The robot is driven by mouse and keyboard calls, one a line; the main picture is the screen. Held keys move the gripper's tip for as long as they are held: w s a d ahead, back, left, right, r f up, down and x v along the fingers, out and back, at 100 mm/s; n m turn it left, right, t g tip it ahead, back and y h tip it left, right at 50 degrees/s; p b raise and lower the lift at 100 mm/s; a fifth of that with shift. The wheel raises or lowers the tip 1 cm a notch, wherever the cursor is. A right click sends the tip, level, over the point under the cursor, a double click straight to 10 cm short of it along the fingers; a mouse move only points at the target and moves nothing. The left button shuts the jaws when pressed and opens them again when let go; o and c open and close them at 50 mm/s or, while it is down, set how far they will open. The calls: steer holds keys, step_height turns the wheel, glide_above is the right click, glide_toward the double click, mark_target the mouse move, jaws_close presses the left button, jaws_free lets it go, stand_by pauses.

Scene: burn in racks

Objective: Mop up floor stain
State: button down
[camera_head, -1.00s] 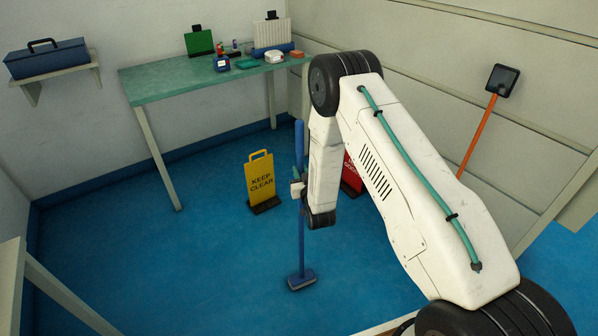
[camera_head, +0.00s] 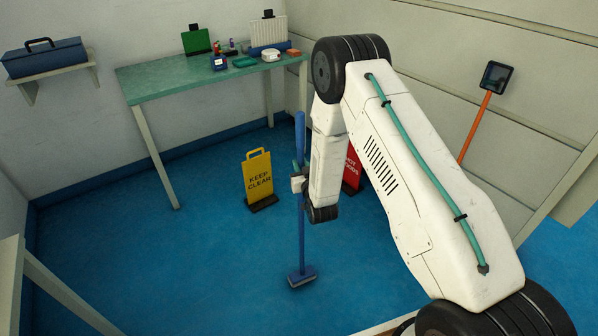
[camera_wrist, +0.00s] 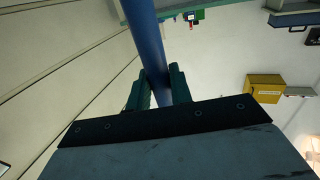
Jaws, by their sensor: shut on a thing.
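A blue mop (camera_head: 301,235) stands nearly upright in the head view, its flat head (camera_head: 302,276) low at the blue floor. Whether the head touches the floor is hard to tell. My gripper (camera_head: 298,183) is shut on the mop's handle about midway up. In the wrist view the blue handle (camera_wrist: 150,45) runs between the two green fingers of my gripper (camera_wrist: 160,88). No stain can be made out on the visible floor; my arm hides part of the floor to the right.
A yellow "KEEP CLEAR" sign (camera_head: 258,180) stands behind the mop. A red sign (camera_head: 352,170) is partly hidden by my arm. A green-topped table (camera_head: 170,82) stands at the back wall. An orange-handled tool (camera_head: 476,128) leans at the right wall.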

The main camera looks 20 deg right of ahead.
mark_target(301, 154)
steer(key=shift+r, duration=2.55)
